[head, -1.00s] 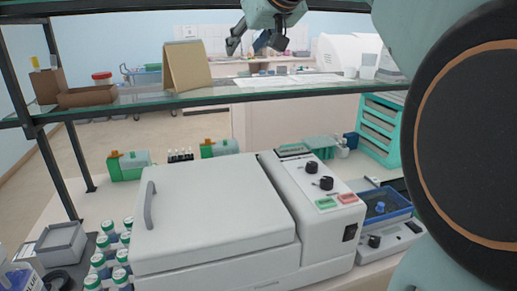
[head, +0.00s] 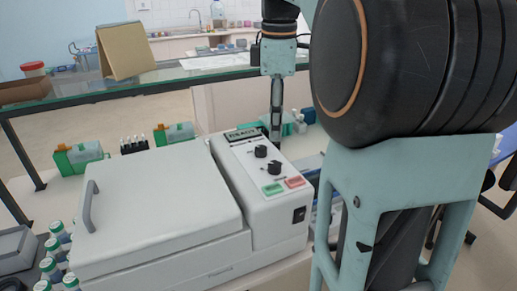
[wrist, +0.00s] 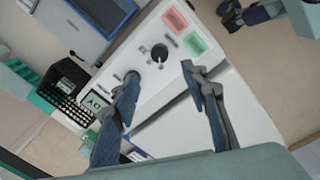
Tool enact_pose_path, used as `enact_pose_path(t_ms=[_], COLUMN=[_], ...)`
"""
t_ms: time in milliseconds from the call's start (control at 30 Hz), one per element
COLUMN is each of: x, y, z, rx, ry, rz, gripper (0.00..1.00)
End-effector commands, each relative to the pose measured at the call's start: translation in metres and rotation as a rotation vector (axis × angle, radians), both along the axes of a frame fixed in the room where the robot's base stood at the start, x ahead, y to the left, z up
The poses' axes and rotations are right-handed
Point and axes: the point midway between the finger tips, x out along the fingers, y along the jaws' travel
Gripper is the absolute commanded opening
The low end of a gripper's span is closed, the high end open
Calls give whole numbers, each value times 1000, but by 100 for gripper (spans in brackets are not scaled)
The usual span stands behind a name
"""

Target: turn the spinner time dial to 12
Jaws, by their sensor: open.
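The white spinner (head: 160,200) has a sloped control panel with two black dials. The front dial (head: 275,167), nearest the buttons, shows in the wrist view (wrist: 160,53) just ahead of the gap between my fingertips. The rear dial (head: 261,151) is partly covered by my left finger in the wrist view. The dial labels are too small to read, so I cannot tell which sets time. My gripper (wrist: 160,75) is open and empty, fingers wide apart. In the head view it points down beside the rear end of the panel (head: 276,136), seen edge-on.
A red button (head: 295,182) and a green button (head: 272,189) sit on the panel's front. A small display (head: 243,134) is at its rear. A glass shelf (head: 150,85) crosses behind the spinner.

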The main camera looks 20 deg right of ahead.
Motion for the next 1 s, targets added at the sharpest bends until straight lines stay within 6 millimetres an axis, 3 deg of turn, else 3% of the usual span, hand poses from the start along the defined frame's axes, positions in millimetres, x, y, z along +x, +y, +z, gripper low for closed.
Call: enact_pose_path(t_ms=[400, 600, 1000], x=[2, 4, 5], y=[-1, -2, -2], z=[-71, -97, -105], rx=[1, 0, 0], ry=[3, 1, -2], rz=[0, -1, -1], gripper=[41, 41, 41])
